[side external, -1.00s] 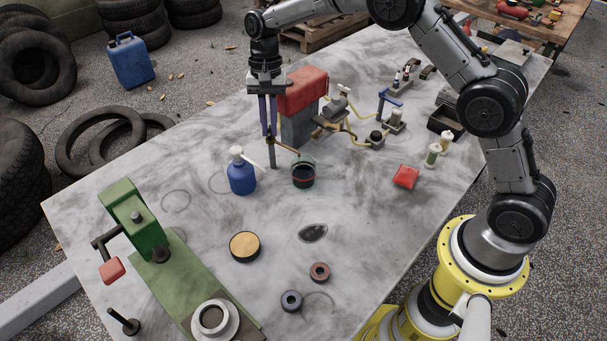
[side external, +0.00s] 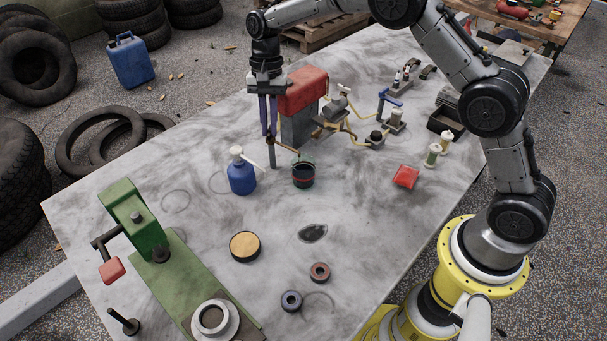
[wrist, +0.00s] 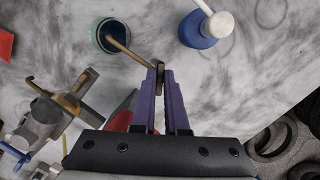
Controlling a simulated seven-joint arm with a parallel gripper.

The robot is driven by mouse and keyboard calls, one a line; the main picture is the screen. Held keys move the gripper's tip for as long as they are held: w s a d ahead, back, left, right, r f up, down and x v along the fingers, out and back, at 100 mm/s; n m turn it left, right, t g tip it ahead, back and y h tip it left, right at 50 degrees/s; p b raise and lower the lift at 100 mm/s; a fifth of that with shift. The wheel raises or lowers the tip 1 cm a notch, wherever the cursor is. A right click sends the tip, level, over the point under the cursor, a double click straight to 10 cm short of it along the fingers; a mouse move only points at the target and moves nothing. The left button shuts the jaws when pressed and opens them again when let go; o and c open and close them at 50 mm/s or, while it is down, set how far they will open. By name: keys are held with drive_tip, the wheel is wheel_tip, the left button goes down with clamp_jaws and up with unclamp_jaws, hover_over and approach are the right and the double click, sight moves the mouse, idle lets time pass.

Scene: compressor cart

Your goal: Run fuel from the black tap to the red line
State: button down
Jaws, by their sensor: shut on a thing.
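My gripper (side external: 271,135) points down with its purple fingers close together. In the wrist view my gripper (wrist: 160,72) is shut on a small dark piece at the near end of a tan spout, which I take for the black tap's handle; the fingers hide most of it. The spout (wrist: 126,47) reaches over a glass jar (wrist: 96,34) of dark liquid. In the side view the jar (side external: 303,182) stands on the table below the spout tip, with a red line around it. The dark liquid looks at or above this line, but exact level and any stream are unclear.
A blue bottle (side external: 242,178) with a white nozzle stands just left of the jar. A red tank (side external: 303,90) and a small engine with yellow hoses (side external: 338,112) stand behind. A red block (side external: 405,176) lies to the right.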

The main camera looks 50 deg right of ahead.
drive_tip(key=m, duration=0.4)
drive_tip(key=shift+r+t, duration=0.1)
drive_tip(key=shift+t, duration=0.3)
drive_tip(key=m, duration=0.5)
drive_tip(key=shift+t+y, duration=0.3)
drive_tip(key=shift+t, duration=0.1)
drive_tip(key=c, duration=1)
unclamp_jaws()
drive_tip(key=shift+c, duration=0.2)
drive_tip(key=shift+a+v, duration=0.25)
drive_tip(key=shift+v, duration=0.85)
drive_tip(key=shift+a+v, duration=0.2)
drive_tip(key=shift+v, duration=0.9)
drive_tip(key=shift+a+v, duration=0.25)
drive_tip(key=shift+v, duration=0.9)
drive_tip(key=shift+r, duration=0.25)
